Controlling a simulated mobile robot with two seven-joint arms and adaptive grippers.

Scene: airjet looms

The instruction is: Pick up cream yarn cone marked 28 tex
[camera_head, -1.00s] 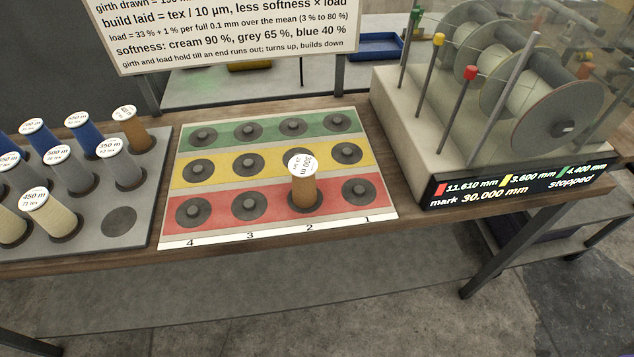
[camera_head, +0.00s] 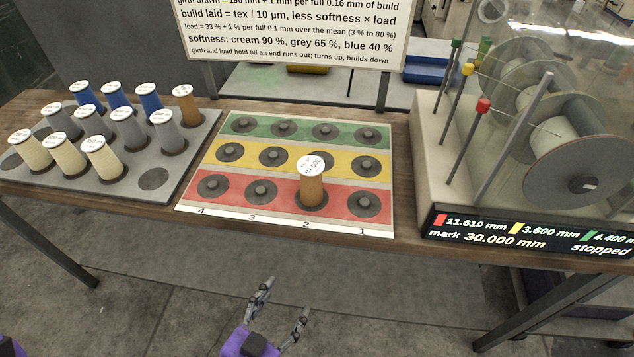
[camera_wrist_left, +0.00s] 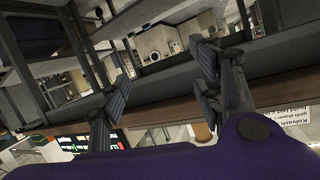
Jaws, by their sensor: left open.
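Three cream yarn cones stand in the front row of the grey tray (camera_head: 125,187): a left one (camera_head: 32,152), a middle one (camera_head: 69,157) and a right one (camera_head: 103,158). Their top labels are too small to read for tex, so I cannot tell which is marked 28 tex. My left gripper (camera_head: 284,298) is open and empty, low in front of the table and well to the right of the cones. In the left wrist view its open fingers (camera_wrist_left: 163,80) show with nothing between them. My right gripper is not in view.
Grey cones (camera_head: 127,130), blue cones (camera_head: 150,100) and a brown cone (camera_head: 187,107) stand behind in the tray. Another brown cone (camera_head: 312,188) stands on the red row of the striped board (camera_head: 385,232). The loom model (camera_head: 432,190) stands at right.

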